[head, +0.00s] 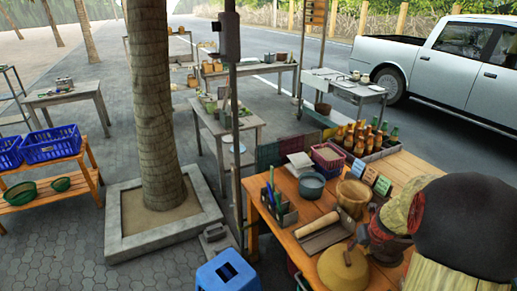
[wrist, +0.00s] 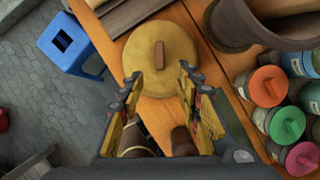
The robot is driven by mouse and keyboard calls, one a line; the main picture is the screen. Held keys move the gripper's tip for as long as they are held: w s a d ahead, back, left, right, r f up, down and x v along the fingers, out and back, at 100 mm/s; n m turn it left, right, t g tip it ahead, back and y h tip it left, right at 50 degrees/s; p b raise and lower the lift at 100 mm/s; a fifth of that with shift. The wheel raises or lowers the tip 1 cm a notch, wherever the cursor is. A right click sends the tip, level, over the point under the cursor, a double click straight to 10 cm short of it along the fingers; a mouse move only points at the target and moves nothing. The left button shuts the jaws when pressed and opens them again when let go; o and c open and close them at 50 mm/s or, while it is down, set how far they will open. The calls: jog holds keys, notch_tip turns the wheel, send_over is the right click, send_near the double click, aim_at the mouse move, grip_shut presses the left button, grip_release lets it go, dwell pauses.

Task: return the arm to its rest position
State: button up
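My gripper (wrist: 161,84) is open in the wrist view. Its two yellow and dark fingers are spread apart, with no object gripped between the tips. A round tan lid (wrist: 160,42) with a brown handle shows beyond the fingertips. The same lid (head: 343,272) lies near the front edge of the wooden table in the head view. Brown rounded shapes (wrist: 182,142) show between the finger bases; I cannot tell what they are. I cannot make out my gripper for sure in the head view.
A brown clay mortar (wrist: 232,25) stands right of the lid. Jars with coloured lids (wrist: 267,86) stand at the right. A blue stool (head: 227,272) stands left of the table (head: 285,186). A large dark dome (head: 470,228) blocks the head view's lower right. Paving (wrist: 45,110) is open at left.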

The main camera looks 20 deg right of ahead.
jog(key=s+a+n+g+y, duration=0.15)
jog(key=s+a+n, duration=0.35)
jog(key=n, duration=0.7)
jog(key=s+a+r+n+t, duration=0.1)
jog(key=s+a+r+n, duration=0.1)
jog(key=a+r+n, duration=0.4)
jog(key=s+a+r+n+t+b, duration=0.1)
jog(key=s+a+r+n, duration=0.1)
jog(key=a+r+n, duration=0.5)
jog(key=s+a+r+n+t, duration=0.1)
jog(key=a+r+n, duration=0.6)
jog(key=a+n, duration=0.9)
jog(key=shift+s+a, duration=0.7)
jog(key=shift+a, duration=0.45)
